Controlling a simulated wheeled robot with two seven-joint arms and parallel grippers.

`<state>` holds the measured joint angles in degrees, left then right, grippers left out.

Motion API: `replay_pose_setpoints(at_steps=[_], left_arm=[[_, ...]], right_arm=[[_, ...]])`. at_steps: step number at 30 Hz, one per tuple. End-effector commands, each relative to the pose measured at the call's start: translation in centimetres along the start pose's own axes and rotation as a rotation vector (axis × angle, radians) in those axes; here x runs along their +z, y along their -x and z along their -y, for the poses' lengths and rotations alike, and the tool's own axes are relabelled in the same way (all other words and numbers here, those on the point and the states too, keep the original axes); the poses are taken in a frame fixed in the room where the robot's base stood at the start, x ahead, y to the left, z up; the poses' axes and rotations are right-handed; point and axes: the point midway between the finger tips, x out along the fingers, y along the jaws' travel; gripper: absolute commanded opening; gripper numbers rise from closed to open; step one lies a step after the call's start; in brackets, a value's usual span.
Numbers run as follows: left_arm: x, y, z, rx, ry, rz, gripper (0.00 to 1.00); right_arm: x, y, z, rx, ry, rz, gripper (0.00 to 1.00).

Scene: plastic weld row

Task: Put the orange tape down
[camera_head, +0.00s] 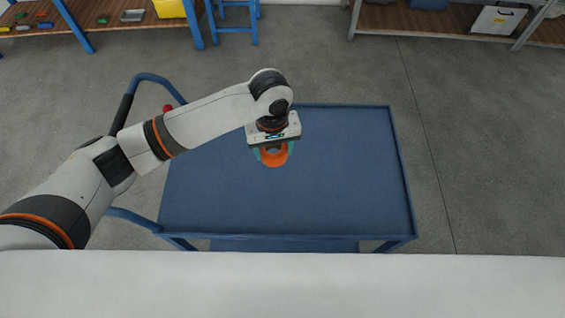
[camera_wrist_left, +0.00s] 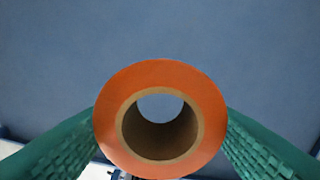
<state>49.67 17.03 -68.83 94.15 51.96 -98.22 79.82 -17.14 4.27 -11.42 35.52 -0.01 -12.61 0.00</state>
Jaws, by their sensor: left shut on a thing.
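The orange tape (camera_head: 273,158) is a roll with a brown cardboard core. My left gripper (camera_head: 273,152) is shut on it, over the blue cart top (camera_head: 340,190). In the left wrist view the orange tape (camera_wrist_left: 160,72) sits between the two green finger pads, one on each side, and its open core faces the camera. Blue surface shows behind the roll and through its hole. I cannot tell how high the roll is above the cart top. My right gripper is in neither view.
The cart top is otherwise bare, with a low raised rim. Its push handle (camera_head: 150,78) is at the left. A wooden bench (camera_head: 120,27) with small parts and a yellow bin (camera_head: 169,8) stands at the back left, beside a blue stool (camera_head: 236,20). A shelf (camera_head: 400,20) stands at the back right.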

Motion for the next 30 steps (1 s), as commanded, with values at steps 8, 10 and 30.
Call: replay_pose_setpoints(at_steps=[8, 10, 30], left_arm=[[-0.1, -4.7, 0.0, 0.002, -0.001, 0.000, 0.35], [0.0, -5.2, 0.0, 0.002, 0.000, 0.000, 0.35], [-0.1, -9.3, 0.0, 0.000, -0.002, 0.000, 0.35]], right_arm=[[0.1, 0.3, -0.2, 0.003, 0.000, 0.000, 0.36], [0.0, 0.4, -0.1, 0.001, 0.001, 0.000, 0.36], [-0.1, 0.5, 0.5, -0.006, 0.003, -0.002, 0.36]])
